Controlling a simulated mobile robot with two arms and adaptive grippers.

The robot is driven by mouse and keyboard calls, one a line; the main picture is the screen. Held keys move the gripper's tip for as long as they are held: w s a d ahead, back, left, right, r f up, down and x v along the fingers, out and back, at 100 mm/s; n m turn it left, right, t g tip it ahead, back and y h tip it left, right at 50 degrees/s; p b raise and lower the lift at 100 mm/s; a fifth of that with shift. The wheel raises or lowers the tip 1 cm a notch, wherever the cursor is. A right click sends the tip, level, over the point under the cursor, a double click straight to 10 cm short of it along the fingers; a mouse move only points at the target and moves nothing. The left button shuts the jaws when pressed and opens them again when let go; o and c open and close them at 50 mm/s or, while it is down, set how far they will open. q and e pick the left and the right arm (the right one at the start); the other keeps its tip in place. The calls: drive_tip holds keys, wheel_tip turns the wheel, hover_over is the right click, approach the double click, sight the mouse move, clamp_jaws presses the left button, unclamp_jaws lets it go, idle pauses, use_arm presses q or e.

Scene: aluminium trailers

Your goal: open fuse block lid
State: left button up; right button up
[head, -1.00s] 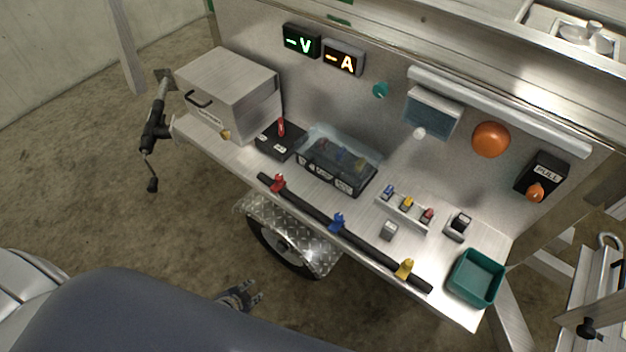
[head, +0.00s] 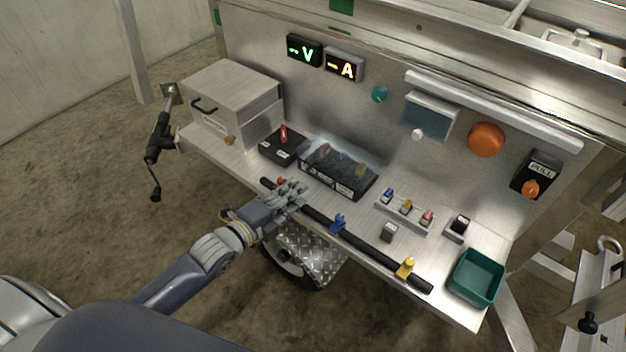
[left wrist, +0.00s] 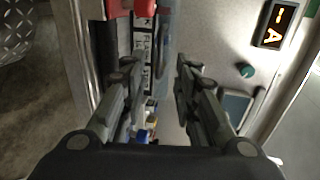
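The fuse block (head: 338,180) is a black box with white labels along its front, in the middle of the shelf. Its clear lid (head: 350,153) lies over it and looks closed, with coloured parts showing dimly through it. My left gripper (head: 299,190) is at the shelf's front edge, in front of the block's left end, over the black bar (head: 370,252) and partly hiding its red clip. In the left wrist view the two fingers (left wrist: 160,68) are apart with nothing held between them. The labelled front shows beyond them. My right gripper is not in view.
A black box with a red lever (head: 283,136) stands left of the block, beside a metal case (head: 232,95). Small coloured switches (head: 407,207) and a green bin (head: 475,277) are to the right. The back panel carries lit displays (head: 344,64) and knobs.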

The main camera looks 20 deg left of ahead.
use_arm(q)
approach(335, 162)
drive_tip(key=w+f, duration=0.2)
drive_tip(key=f, duration=0.1)
drive_tip(key=shift+w+a+f, duration=0.1)
drive_tip(key=shift+w+a, duration=0.05)
drive_tip(key=shift+w, duration=0.1)
clamp_jaws()
